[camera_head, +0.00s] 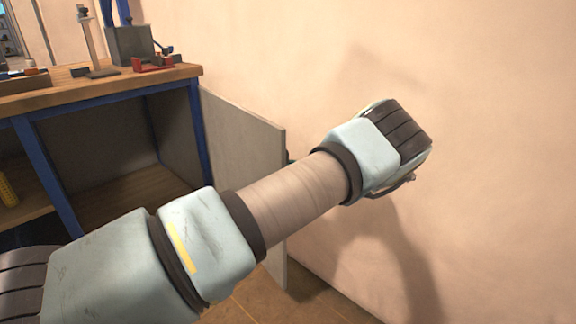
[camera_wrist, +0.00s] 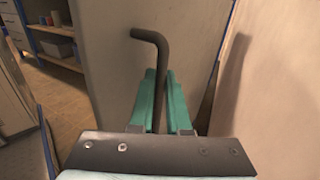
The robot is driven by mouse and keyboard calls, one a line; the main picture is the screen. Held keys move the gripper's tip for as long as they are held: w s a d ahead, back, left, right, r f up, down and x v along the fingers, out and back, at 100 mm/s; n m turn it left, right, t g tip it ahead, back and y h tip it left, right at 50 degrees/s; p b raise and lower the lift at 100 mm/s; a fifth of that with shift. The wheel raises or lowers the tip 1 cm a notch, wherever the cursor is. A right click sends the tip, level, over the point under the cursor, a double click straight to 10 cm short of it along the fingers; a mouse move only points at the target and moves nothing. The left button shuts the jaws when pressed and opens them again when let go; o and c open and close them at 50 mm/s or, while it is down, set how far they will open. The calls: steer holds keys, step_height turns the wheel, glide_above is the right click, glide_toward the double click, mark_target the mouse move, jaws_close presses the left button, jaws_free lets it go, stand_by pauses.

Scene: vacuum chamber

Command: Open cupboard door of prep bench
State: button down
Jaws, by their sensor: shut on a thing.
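The prep bench (camera_head: 98,88) stands at the left in the head view, with a wooden top and a blue frame. Its grey cupboard door (camera_head: 243,127) stands swung out from the bench's right end, close to the wall, and the inside of the bench shows. In the wrist view the door panel (camera_wrist: 105,75) fills the middle. A dark bent bar handle (camera_wrist: 152,50) stands on it. My gripper (camera_wrist: 158,85) has its green fingers on both sides of the handle and is shut on it. In the head view my arm hides the gripper and the handle.
A plain wall (camera_head: 480,180) lies close on the right behind the door. Tools and a grey box (camera_head: 129,45) stand on the bench top. Shelves with small items (camera_wrist: 57,48) show at the upper left of the wrist view. Some floor (camera_wrist: 72,95) is clear left of the door.

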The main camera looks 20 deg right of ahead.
steer(key=shift+w+d, duration=0.15)
steer(key=shift+d, duration=0.05)
steer(key=c, duration=0.9)
jaws_free()
steer(key=shift+r, duration=0.1)
